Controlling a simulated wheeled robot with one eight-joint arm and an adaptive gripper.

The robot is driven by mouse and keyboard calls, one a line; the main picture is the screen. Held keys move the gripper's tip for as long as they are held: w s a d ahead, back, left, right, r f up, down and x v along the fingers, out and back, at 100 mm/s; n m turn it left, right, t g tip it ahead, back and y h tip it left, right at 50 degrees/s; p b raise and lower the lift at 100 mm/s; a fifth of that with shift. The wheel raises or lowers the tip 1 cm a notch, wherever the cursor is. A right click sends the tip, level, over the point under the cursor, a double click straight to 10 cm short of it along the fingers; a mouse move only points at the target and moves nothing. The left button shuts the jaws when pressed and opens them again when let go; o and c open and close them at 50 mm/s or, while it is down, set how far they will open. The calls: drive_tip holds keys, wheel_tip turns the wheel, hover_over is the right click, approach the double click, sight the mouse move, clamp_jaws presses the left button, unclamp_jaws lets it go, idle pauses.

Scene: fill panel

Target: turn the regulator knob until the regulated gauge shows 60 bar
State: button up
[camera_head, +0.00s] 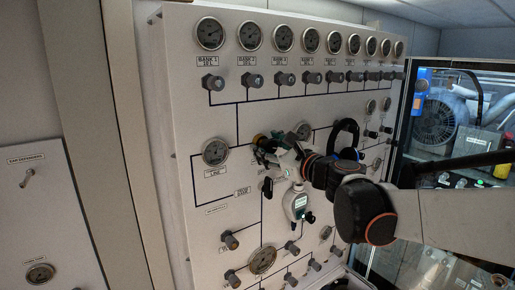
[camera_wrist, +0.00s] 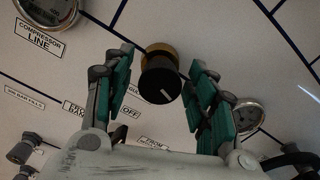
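The regulator knob (camera_wrist: 160,82) is black with a white mark on its face and a brass-coloured collar behind it. In the head view its brass part (camera_head: 259,139) shows at the tip of my gripper (camera_head: 268,150). In the wrist view the green fingers of my gripper (camera_wrist: 162,66) stand spread on either side of the knob, with gaps to both sides. A gauge right of the knob, likely the regulated gauge (camera_wrist: 249,116), is partly hidden by the right finger; it also shows in the head view (camera_head: 303,131). Its reading is too small to tell.
The compressor line gauge (camera_head: 215,152) is left of the knob. A row of bank gauges (camera_head: 283,39) with valve knobs runs along the panel top. More valves (camera_head: 230,240) are lower down.

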drive_tip(key=v, duration=0.7)
drive_tip(key=shift+s+d, duration=0.15)
drive_tip(key=shift+s, duration=0.05)
idle(2.3)
drive_tip(key=s+a+f+n+g+h+b, duration=0.1)
drive_tip(key=s+f+n+g+b, duration=0.1)
drive_tip(key=s+f+n+b, duration=0.6)
drive_tip(key=s+f+n+g+h+b, duration=0.1)
drive_tip(key=f+n+g+b, duration=0.15)
drive_tip(key=f, duration=0.85)
drive_tip(key=s+a+f+n+g+h+b, duration=0.1)
drive_tip(key=s+f+n+b, duration=0.4)
drive_tip(key=f, duration=0.5)
drive_tip(key=s+d+f+n+g+h+b, duration=0.1)
drive_tip(key=s+d+f+n+h+b, duration=0.1)
drive_tip(key=f, duration=0.5)
drive_tip(key=s+d+f+n+g+h+b, duration=0.1)
drive_tip(key=s+d+f+n+h+b, duration=0.1)
drive_tip(key=s+d+f+n+b, duration=0.2)
drive_tip(key=s+d+f+n+g+h+b, duration=0.1)
drive_tip(key=s+d+f+n+b, duration=0.3)
drive_tip(key=f+b, duration=0.4)
wheel_tip(320, 180, down, 3)
drive_tip(key=shift+s+h, duration=0.5)
drive_tip(key=shift+s, duration=0.3)
